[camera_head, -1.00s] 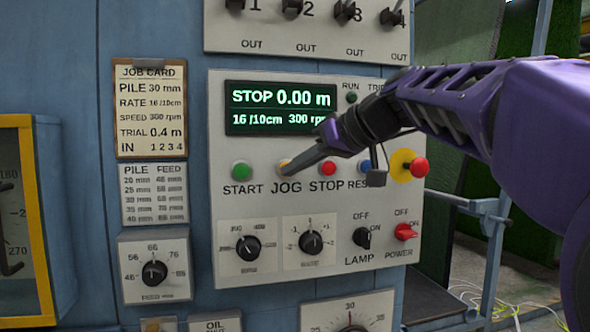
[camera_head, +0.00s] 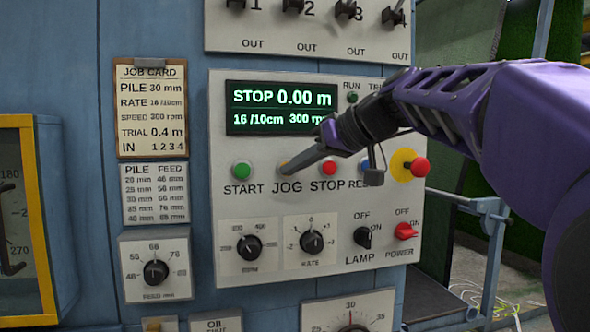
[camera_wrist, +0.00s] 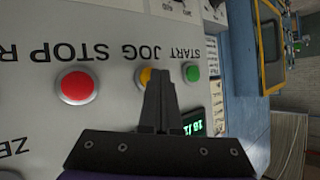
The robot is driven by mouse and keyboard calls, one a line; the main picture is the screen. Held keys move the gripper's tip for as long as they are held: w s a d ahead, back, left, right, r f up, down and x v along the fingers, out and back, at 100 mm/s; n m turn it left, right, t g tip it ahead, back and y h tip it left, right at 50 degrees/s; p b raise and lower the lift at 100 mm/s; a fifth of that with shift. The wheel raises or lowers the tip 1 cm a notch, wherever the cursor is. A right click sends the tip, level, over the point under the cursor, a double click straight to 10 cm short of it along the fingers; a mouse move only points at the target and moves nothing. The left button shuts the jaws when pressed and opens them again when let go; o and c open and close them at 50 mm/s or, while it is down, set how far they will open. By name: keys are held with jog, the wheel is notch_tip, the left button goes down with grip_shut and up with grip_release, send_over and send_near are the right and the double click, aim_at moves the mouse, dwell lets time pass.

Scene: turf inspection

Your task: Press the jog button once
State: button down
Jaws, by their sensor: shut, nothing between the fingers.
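The jog button is a yellow-orange button above the JOG label; a sliver of it (camera_head: 284,163) shows in the head view beside my fingertips. In the wrist view the jog button (camera_wrist: 146,77) is partly covered by my fingers. My gripper (camera_head: 287,173) is shut and empty, its tips in front of the jog button. It also shows in the wrist view (camera_wrist: 159,78). I cannot tell whether the tips touch the button. The display (camera_head: 281,108) reads STOP 0.00 m.
The green START button (camera_head: 241,170) is left of the jog button and the red STOP button (camera_head: 329,167) is right of it. A red knob on a yellow disc (camera_head: 419,166) sits farther right. Two dials (camera_head: 311,242) and the LAMP switch (camera_head: 362,237) lie below.

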jog(key=shift+w, duration=0.2)
jog(key=shift+s, duration=0.1)
dwell(0.4)
jog(key=shift+s+d+b, duration=0.2)
jog(key=shift+s+b, duration=0.3)
jog(key=shift+s, duration=0.3)
jog(key=s+b, duration=0.1)
jog(key=s, duration=0.1)
jog(key=s+d+b, duration=0.1)
jog(key=s, duration=0.2)
jog(key=shift+d+r, duration=0.1)
jog(key=shift+d, duration=0.05)
dwell(0.5)
